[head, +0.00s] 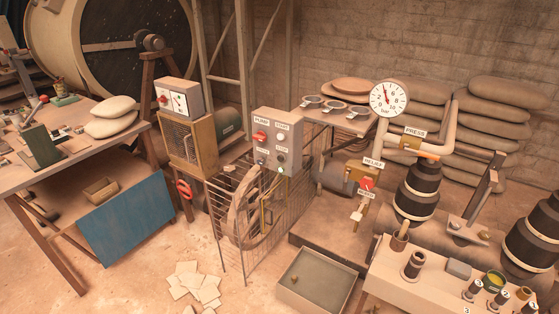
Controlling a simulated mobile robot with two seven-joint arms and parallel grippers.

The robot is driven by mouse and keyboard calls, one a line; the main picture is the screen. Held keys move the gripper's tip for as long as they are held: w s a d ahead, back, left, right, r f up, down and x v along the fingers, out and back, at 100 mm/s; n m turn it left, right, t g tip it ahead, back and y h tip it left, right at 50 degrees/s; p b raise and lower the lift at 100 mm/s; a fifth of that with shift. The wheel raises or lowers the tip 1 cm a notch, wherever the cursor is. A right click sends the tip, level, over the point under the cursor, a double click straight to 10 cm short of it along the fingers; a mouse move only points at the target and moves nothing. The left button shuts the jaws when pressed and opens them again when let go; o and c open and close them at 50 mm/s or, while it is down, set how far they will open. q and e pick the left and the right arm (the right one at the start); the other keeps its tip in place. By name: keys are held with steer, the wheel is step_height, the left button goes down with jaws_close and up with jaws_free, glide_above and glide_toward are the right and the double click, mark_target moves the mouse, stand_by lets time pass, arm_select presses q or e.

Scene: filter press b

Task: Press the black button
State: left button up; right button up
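A grey control box (277,141) stands near the middle of the head view, above a wire guard. On its front is a small dark round button (281,158), which looks black, at the lower right under a small label. A pale button sits above it, under a label that seems to read START. A red rotary switch (260,137) is at the left, under the label PUMP. The small marks at the box's lower left are too small to tell. Neither of my grippers is in the view.
A wire guard (235,225) around a wheel stands below the box. A second box with a red switch (178,98) is left of it. A pressure gauge (389,99) and pipes are to the right. An open tray (315,290) and paper sheets (195,283) lie in front.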

steer(key=shift+a, duration=0.1)
jaws_close()
stand_by(0.9)
stand_by(0.4)
